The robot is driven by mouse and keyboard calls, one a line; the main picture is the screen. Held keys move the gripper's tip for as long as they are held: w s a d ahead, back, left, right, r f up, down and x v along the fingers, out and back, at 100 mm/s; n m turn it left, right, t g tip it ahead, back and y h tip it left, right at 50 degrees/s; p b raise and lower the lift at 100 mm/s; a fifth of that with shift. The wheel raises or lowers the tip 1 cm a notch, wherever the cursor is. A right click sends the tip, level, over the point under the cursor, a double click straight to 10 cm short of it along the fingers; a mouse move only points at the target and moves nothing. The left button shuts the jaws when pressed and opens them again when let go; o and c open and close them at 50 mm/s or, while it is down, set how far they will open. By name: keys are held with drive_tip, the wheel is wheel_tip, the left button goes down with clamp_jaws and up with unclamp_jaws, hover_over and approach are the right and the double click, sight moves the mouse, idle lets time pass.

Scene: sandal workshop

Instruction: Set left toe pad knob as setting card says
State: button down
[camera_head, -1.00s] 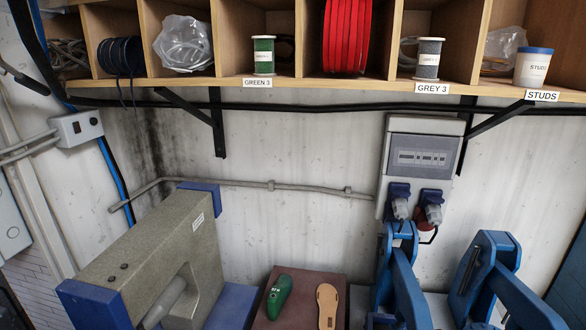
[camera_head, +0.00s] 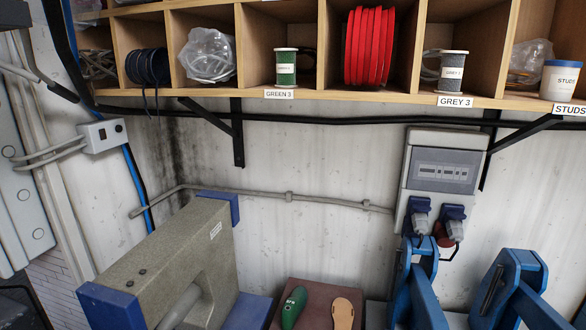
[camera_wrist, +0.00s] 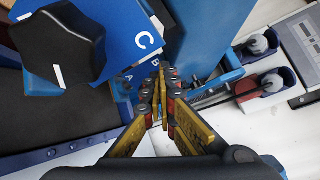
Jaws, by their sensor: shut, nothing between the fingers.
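A black knob (camera_wrist: 58,45) with a white pointer mark sits on a blue plate (camera_wrist: 118,55) at the upper left of the wrist view. The plate shows the letters C, B and A, and the pointer mark faces the lower edge of the picture, away from the letters. I cannot tell whether this is the left toe pad knob. My gripper (camera_wrist: 163,76) is shut and empty. In the picture its fingertips are right of the knob, near the letter B, apart from the knob. My gripper is not in the head view. I cannot make out a setting card.
A wooden shelf (camera_head: 370,98) holds spools, bags and a studs cup. Below are a grey-beige press (camera_head: 165,250), blue machine arms (camera_head: 425,300), and a brown board (camera_head: 318,290) with a green shoe last (camera_head: 294,308) and a tan sole (camera_head: 343,313). A power box (camera_head: 440,160) hangs on the wall.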

drive_tip(key=shift+s+a+f+b, duration=0.3)
drive_tip(key=shift+f+b, duration=0.2)
drive_tip(key=shift+b, duration=0.35)
drive_tip(key=shift+s+a+f+b, duration=0.25)
drive_tip(key=shift+f+b, duration=0.2)
drive_tip(key=shift+b, duration=0.35)
drive_tip(key=shift+a+f+b, duration=0.15)
drive_tip(key=shift+f+b, duration=0.1)
drive_tip(key=shift+b, duration=0.3)
drive_tip(key=shift+w+b, duration=0.1)
drive_tip(key=shift+b, duration=0.25)
drive_tip(key=shift+s+a, duration=0.2)
drive_tip(key=shift+s, duration=0.05)
idle(0.4)
drive_tip(key=shift+s+d+b, duration=0.15)
drive_tip(key=shift+s+d, duration=0.75)
drive_tip(key=shift+s, duration=0.3)
drive_tip(key=shift+s+d+b, duration=0.15)
drive_tip(key=shift+s+d, duration=0.75)
drive_tip(key=shift+s, duration=0.25)
drive_tip(key=shift+w, duration=0.1)
